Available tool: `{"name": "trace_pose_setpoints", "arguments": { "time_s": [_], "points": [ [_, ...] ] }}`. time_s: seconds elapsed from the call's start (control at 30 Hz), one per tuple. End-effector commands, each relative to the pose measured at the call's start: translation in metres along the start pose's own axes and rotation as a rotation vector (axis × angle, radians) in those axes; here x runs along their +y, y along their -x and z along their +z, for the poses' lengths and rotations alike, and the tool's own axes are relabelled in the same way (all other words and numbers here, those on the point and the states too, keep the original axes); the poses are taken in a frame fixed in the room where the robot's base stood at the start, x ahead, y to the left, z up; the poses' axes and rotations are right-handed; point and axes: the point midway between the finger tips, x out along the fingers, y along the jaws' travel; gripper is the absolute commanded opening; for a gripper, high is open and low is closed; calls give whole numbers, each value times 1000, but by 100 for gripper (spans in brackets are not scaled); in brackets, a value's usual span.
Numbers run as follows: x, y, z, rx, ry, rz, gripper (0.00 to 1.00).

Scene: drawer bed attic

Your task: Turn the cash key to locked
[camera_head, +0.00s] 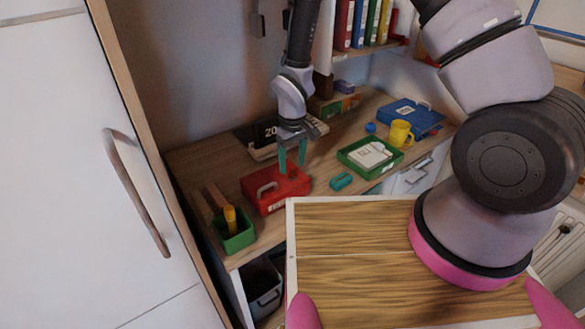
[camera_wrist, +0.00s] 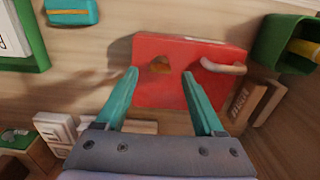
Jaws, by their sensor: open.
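The cash box is a red box (camera_head: 276,190) on the desk, with a pale curved handle (camera_head: 266,188) on top. In the wrist view the red box (camera_wrist: 190,85) lies between and beyond my fingers, and its handle (camera_wrist: 223,67) is right of centre. A small brass-coloured key (camera_wrist: 160,65) stands on the red face between the fingertips. My gripper (camera_head: 292,158) is open above the box, with teal fingers pointing down. In the wrist view my gripper (camera_wrist: 160,75) straddles the key, and nothing is held. I cannot tell whether the fingertips touch the box, nor which position the key marks.
A green cup with a yellow item (camera_head: 233,232) stands left of the box. A teal object (camera_head: 341,181), a green tray (camera_head: 358,163), a yellow mug (camera_head: 400,134) and a blue case (camera_head: 411,115) lie to the right.

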Motion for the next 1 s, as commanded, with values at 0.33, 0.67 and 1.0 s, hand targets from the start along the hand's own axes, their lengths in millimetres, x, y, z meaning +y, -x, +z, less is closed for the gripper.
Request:
{"name": "trace_pose_setpoints", "arguments": {
  "time_s": [0.33,0.67,1.0],
  "points": [
    [0,67,-1,3,-1,0,70],
    [0,81,0,-1,0,0,70],
    [15,110,-2,33,-52,0,70]
  ]
}}
